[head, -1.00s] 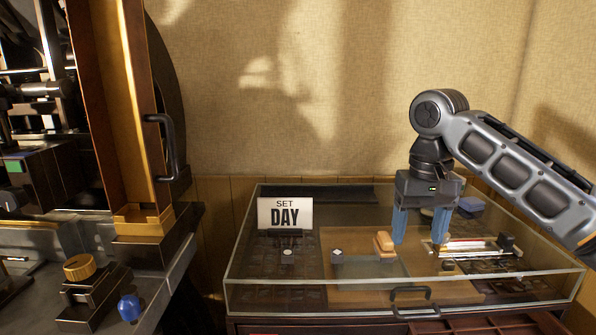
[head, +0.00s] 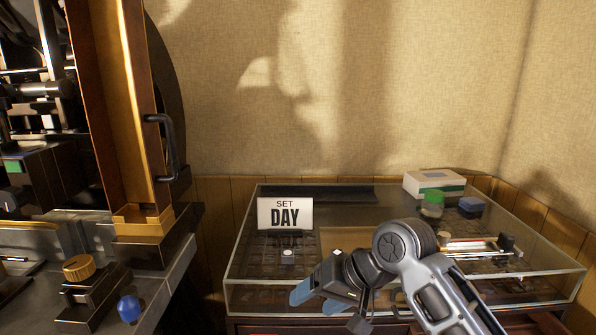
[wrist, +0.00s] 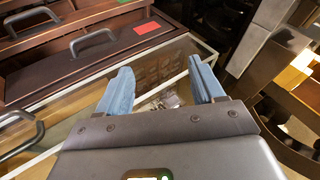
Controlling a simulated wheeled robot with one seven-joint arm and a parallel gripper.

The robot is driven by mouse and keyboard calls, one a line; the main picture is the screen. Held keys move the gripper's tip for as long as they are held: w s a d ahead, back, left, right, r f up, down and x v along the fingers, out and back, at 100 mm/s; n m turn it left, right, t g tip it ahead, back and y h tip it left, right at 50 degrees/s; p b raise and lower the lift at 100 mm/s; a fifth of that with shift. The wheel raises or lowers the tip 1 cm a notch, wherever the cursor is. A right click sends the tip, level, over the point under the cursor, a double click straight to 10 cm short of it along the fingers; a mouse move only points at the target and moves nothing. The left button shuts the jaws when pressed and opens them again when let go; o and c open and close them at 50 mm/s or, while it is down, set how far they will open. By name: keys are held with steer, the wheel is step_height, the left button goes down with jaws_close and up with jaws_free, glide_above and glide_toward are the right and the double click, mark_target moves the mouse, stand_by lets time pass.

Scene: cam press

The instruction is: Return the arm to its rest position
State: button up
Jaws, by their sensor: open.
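My gripper (head: 312,292) has blue fingers and points to the left in the head view, in front of the near side of the glass-topped case (head: 240,262). In the wrist view my gripper (wrist: 162,82) shows its two blue fingers spread apart with nothing between them. It is open and empty. My arm bends down at the lower right of the head view and covers part of the case's middle and front.
A "SET DAY" card (head: 285,214) stands on the case's left. A white box (head: 434,184), a green-capped item (head: 433,205) and a blue block (head: 471,206) are at the back right. The press (head: 140,130) stands left. Dark drawers (wrist: 85,60) with handles show in the wrist view.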

steer(key=s+a+f+m+t+y, duration=0.2)
steer(key=s+a+f+t, duration=0.25)
steer(key=s+f, duration=0.2)
steer(key=s+d+f+m+t+h, duration=0.2)
steer(key=s+d, duration=0.1)
steer(key=s, duration=0.4)
steer(key=s+d+f+m+t+h, duration=0.1)
steer(key=s+d+f+t, duration=0.15)
steer(key=s, duration=0.45)
steer(key=s+d+r+n+h, duration=0.1)
steer(key=s+d+r+h, duration=0.1)
steer(key=s+d, duration=0.3)
steer(key=s+d+r+n+t+h, duration=0.1)
steer(key=s+d+r, duration=0.4)
steer(key=s, duration=0.7)
steer(key=s+d+r+n+t+h, duration=0.1)
steer(key=s+d+r+n+h, duration=0.1)
steer(key=s+d+r, duration=0.2)
steer(key=s+d, duration=0.3)
steer(key=s, duration=0.1)
steer(key=shift+s+r+h, duration=0.2)
steer(key=shift+s+h, duration=0.2)
